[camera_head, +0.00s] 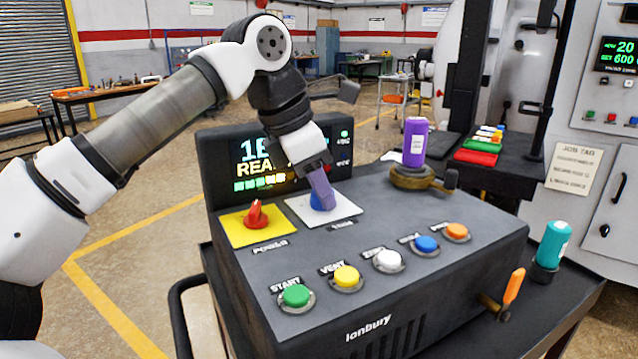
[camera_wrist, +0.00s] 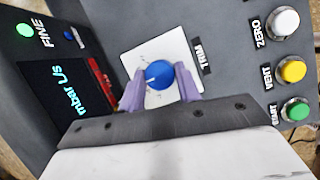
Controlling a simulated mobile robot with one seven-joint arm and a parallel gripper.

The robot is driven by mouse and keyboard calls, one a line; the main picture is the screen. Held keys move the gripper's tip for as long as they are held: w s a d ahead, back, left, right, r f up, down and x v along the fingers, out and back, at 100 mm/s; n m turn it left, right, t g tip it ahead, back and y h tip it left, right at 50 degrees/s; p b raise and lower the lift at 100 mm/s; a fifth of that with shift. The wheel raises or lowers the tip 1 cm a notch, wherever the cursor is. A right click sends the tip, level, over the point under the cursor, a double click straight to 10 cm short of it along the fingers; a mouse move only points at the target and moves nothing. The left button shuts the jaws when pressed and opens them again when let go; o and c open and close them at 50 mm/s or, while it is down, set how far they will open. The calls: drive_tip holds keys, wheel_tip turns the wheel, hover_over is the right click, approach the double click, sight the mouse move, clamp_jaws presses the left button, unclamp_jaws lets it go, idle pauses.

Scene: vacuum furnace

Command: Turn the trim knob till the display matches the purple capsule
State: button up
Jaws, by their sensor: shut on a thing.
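The trim knob (camera_wrist: 157,74) is blue with a white pointer line, on a white plate marked TRIM. It also shows in the head view (camera_head: 317,203), partly covered by my fingers. My gripper (camera_wrist: 160,86) has its two purple fingers on either side of the knob, shut on it; in the head view my gripper (camera_head: 322,187) reaches down onto it. The display (camera_head: 247,168) reads "1E" and "REA", the rest hidden behind my arm.
A red power knob (camera_head: 256,214) on a yellow plate sits left of the trim knob. Several coloured buttons, including green START (camera_head: 296,295), line the front. A teal capsule (camera_head: 553,243) and an orange-handled lever (camera_head: 514,286) are at the right.

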drive_tip(key=shift+n, duration=0.3)
drive_tip(key=shift+c, duration=0.2)
drive_tip(key=shift+n+t+y+b, duration=0.3)
drive_tip(key=shift+n+t+b, duration=0.15)
drive_tip(key=shift+n, duration=0.45)
drive_tip(key=shift+s+d+n+t+y+b, duration=0.1)
drive_tip(key=shift+n+t+y+b, duration=0.45)
drive_tip(key=shift+n, duration=1.15)
drive_tip(key=o, duration=1)
drive_tip(key=shift+c, duration=0.2)
drive_tip(key=shift+r, duration=0.1)
